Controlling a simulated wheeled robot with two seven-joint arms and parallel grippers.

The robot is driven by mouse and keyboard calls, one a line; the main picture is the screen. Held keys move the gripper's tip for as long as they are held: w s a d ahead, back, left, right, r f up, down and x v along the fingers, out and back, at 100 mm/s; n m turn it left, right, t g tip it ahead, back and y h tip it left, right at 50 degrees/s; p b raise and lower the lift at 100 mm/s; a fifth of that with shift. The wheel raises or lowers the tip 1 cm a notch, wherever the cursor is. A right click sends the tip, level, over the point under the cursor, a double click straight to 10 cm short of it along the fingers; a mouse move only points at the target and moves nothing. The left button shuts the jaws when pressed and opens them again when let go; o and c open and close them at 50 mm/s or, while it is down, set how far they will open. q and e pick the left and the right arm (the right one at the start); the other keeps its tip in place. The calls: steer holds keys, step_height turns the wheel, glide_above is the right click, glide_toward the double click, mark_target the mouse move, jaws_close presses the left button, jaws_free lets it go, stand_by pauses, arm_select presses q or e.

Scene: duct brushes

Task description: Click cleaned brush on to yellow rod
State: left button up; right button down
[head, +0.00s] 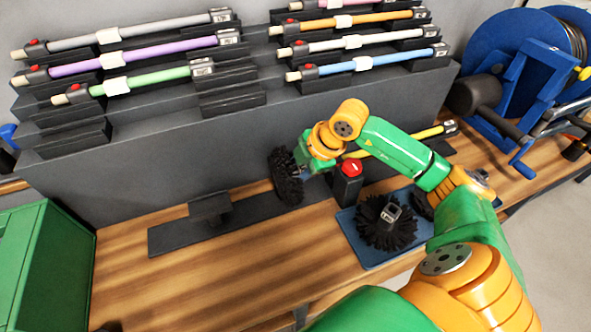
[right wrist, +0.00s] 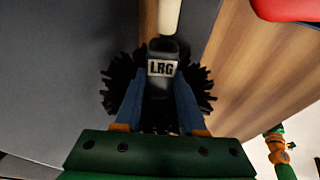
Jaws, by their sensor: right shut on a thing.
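The yellow rod (head: 425,133) lies along the bench, partly hidden by my arm. A pale rod tip (right wrist: 168,16) lines up with the hub's far end in the wrist view; I cannot tell whether it is seated inside. My left gripper is not in view.
A red button on a black block (head: 349,185) stands beside the gripper. A labelled black brush (head: 375,235) sits on a blue mat (head: 350,222). A rack (head: 130,145) of coloured rods is behind; a blue reel (head: 500,50) stands right. The front left bench is clear.

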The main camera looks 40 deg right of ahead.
steer(key=shift+d, duration=0.15)
steer(key=shift+s+d+b, duration=0.25)
steer(key=shift+d+b, duration=0.1)
steer(key=shift+d, duration=0.4)
steer(key=shift+s+d+b, duration=0.15)
steer(key=shift+d+b, duration=0.15)
steer(key=shift+d, duration=0.35)
steer(key=shift+s+d+b, duration=0.15)
steer(key=shift+d+b, duration=0.15)
steer(key=shift+d, duration=0.3)
steer(key=shift+c, duration=2)
jaws_free()
